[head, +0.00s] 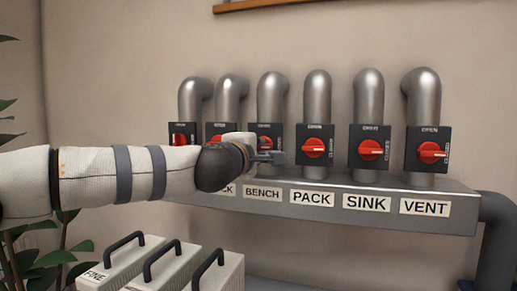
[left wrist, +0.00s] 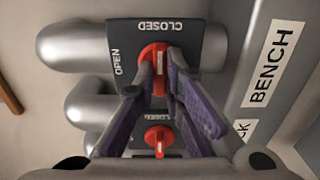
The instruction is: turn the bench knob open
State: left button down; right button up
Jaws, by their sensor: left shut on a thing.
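The bench knob (head: 265,143) is red, on a black plate above the BENCH label (head: 262,194), and partly hidden by my left gripper in the head view. My left gripper (head: 272,157) reaches it from the left and front. In the left wrist view, the knob (left wrist: 153,57) sits between the two purple-padded fingers (left wrist: 157,78), which are shut on it. Its white mark lines up with the CLOSED lettering, at right angles to the OPEN lettering. My right gripper is in neither view.
Similar red knobs stand on either side, including the PACK knob (head: 314,148) close to the right. A neighbouring knob (left wrist: 158,139) shows beneath my fingers in the wrist view. Metal pipes rise behind the plates. White cases with dark handles (head: 165,265) stand below my left arm.

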pick_arm(q)
jog(key=shift+n, duration=0.3)
jog(key=n, duration=0.4)
jog(key=n+b, duration=0.1)
jog(key=n, duration=0.3)
jog(key=shift+f+n, duration=0.1)
jog(key=shift+n, duration=0.2)
jog(key=n+b, duration=0.1)
jog(key=n, duration=0.4)
jog(key=shift+b, duration=0.3)
jog(key=shift+n+b, duration=0.55)
jog(key=shift+n, duration=1.15)
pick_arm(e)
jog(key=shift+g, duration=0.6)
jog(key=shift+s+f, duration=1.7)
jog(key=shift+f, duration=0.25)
pick_arm(q)
jog(key=shift+n, duration=0.3)
jog(key=c, duration=1.7)
grip_release()
